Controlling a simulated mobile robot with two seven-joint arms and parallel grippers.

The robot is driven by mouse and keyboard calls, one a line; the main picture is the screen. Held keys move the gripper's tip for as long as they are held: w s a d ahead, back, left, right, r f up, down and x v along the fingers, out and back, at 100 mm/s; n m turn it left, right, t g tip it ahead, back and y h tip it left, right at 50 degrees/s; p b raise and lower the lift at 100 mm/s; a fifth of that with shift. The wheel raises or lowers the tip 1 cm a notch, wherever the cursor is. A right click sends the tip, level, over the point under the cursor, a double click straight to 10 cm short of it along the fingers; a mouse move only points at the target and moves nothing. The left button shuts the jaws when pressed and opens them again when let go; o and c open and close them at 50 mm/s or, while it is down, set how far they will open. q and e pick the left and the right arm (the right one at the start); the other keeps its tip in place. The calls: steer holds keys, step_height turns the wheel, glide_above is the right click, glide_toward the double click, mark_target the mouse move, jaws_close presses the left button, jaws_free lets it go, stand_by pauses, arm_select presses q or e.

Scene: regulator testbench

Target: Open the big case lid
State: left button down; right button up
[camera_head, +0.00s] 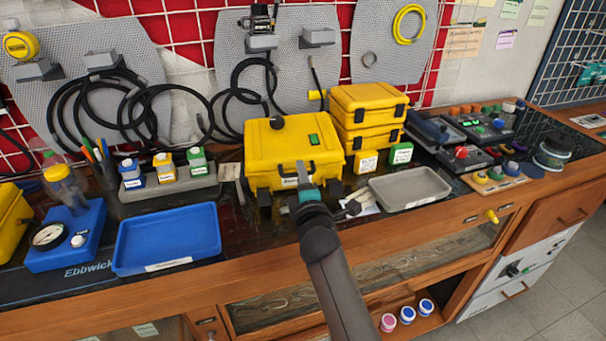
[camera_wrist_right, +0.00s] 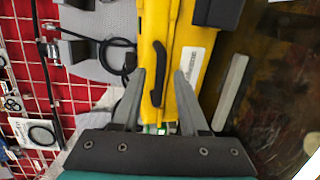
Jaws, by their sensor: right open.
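The big case (camera_head: 285,143) is a yellow box with black latches on the middle of the bench, and its lid looks shut. A small green display shows on its top. My right gripper (camera_head: 303,175) is at the front of the case, in front of its black handle. In the right wrist view the gripper (camera_wrist_right: 160,76) is open, with the black handle (camera_wrist_right: 158,75) showing between its fingers against the yellow case (camera_wrist_right: 188,45). I cannot tell whether the fingers touch the handle. My left gripper is not in view.
Stacked smaller yellow cases (camera_head: 366,105) stand close at the right. A grey tray (camera_head: 410,189) lies to the right and a blue tray (camera_head: 166,240) to the left. A bottle rack (camera_head: 170,190) is left of the case. Cables (camera_head: 150,92) hang on the wall behind.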

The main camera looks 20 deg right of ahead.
jaws_close()
stand_by(0.3)
stand_by(1.1)
